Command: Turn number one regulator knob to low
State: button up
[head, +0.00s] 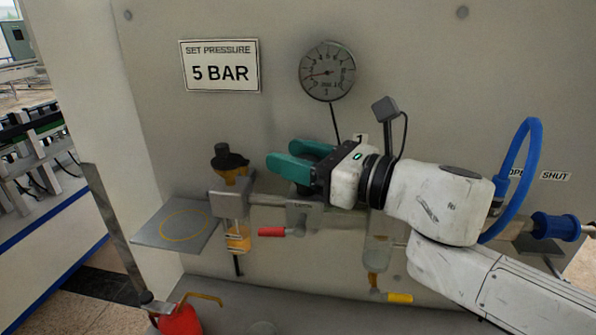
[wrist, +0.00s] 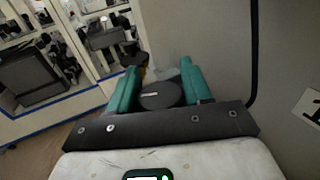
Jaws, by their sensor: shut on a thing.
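My gripper (head: 288,153) points left in the head view, with two teal fingers in front of the grey panel. In the wrist view my gripper (wrist: 160,74) has a dark round knob (wrist: 162,96) with a short white mark between its fingers, and it is shut on this knob. A label reading 1 (head: 359,139) is on the panel just behind my gripper; it also shows at the right of the wrist view (wrist: 312,104). The held knob is mostly hidden by the gripper in the head view. The round gauge (head: 327,70) above has its needle pointing left.
A sign reading SET PRESSURE 5 BAR (head: 220,66) is at upper left. Left of my gripper is another black knob (head: 229,158) on an orange-topped unit. Red (head: 273,232) and yellow (head: 399,298) handles sit below. A blue hose (head: 535,150) loops at right.

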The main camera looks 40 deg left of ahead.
jog(key=shift+n+g+b, duration=0.55)
jog(key=shift+n+g, duration=0.05)
jog(key=shift+g, duration=0.3)
jog(key=shift+r, duration=0.15)
jog(key=o, duration=1)
jog(key=shift+w+d+f+b, duration=0.2)
jog(key=shift+d+b, duration=0.1)
jog(key=shift+d, duration=0.2)
jog(key=b+v, duration=0.1)
jog(key=v, duration=0.5)
jog(key=b+v, duration=0.1)
jog(key=v, duration=0.2)
jog(key=shift+w+d+r+b, duration=0.15)
jog(key=shift+d+r+b, duration=0.1)
jog(key=shift+d+b, duration=0.1)
